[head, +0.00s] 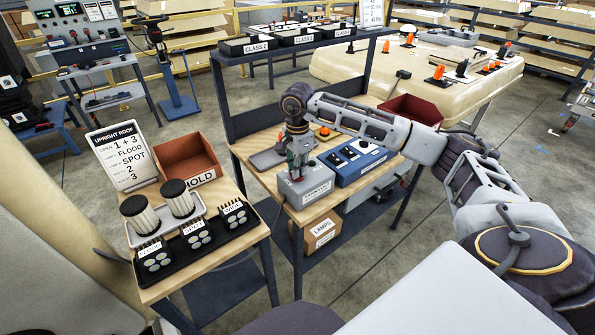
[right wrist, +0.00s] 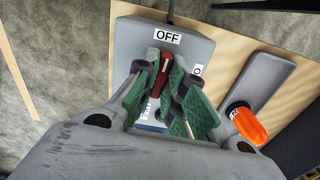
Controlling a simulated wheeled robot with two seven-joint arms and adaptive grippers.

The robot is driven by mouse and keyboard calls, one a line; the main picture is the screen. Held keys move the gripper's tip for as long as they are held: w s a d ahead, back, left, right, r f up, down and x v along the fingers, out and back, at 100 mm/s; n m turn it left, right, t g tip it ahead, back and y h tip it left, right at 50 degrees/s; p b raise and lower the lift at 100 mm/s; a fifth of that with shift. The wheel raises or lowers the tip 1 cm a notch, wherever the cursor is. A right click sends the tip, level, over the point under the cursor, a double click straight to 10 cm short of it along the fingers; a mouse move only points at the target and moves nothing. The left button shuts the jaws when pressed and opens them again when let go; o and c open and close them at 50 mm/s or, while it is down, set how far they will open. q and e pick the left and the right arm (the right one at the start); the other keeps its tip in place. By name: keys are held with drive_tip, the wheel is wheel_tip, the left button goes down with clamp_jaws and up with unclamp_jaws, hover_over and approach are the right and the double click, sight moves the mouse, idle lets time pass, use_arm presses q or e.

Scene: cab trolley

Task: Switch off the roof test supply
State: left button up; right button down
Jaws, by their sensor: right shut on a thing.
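The roof test supply is a grey box (head: 305,187) with a white label on its front, on the near edge of the middle wooden bench. In the right wrist view its top (right wrist: 125,50) carries an OFF label (right wrist: 167,37) and a red switch lever (right wrist: 164,66). My right gripper (head: 299,160) points down over the box. In the wrist view its green fingers (right wrist: 162,82) are shut on the lever, which lies towards the OFF label. A second label behind the fingers is mostly hidden. My left gripper is in neither view.
A blue control unit (head: 352,162) stands right of the box. A grey plate with an orange knob (right wrist: 247,124) lies beside it. The left bench holds lamps, a red HOLD bin (head: 187,160) and a sign (head: 122,155).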

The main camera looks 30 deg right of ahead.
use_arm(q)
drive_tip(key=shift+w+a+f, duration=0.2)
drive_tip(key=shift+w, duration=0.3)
use_arm(e)
drive_tip(key=shift+r+n, duration=0.1)
drive_tip(key=shift+n, duration=0.3)
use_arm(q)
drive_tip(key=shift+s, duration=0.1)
use_arm(e)
drive_tip(key=c, duration=1.5)
unclamp_jaws()
drive_tip(key=shift+r, duration=0.4)
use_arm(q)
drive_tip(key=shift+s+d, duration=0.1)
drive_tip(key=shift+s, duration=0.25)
use_arm(e)
wheel_tip(320, 180, up, 11)
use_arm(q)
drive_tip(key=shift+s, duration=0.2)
use_arm(e)
drive_tip(key=shift+s, duration=0.1)
